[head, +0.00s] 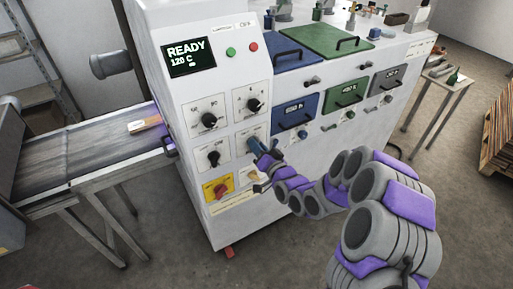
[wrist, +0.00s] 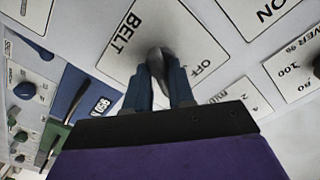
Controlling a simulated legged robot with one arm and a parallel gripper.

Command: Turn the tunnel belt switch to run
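The belt switch (wrist: 157,62) is a small dark grey knob on a white plate (wrist: 122,62) marked BELT and OFF in the wrist view. My gripper (wrist: 160,72) has its two blue fingers on either side of the knob, and they look closed on it. In the head view my gripper (head: 256,147) reaches the front panel of the white machine (head: 190,88), at the lower right of the dial group. The run mark is not readable; the knob's pointing direction is unclear.
Other black dials (head: 208,120) sit close above and left. A red knob (head: 220,191) on a yellow plate is below left. The display (head: 188,57) reads READY 120 C. A conveyor (head: 85,155) enters at left; drawers with handles (head: 295,112) are at right.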

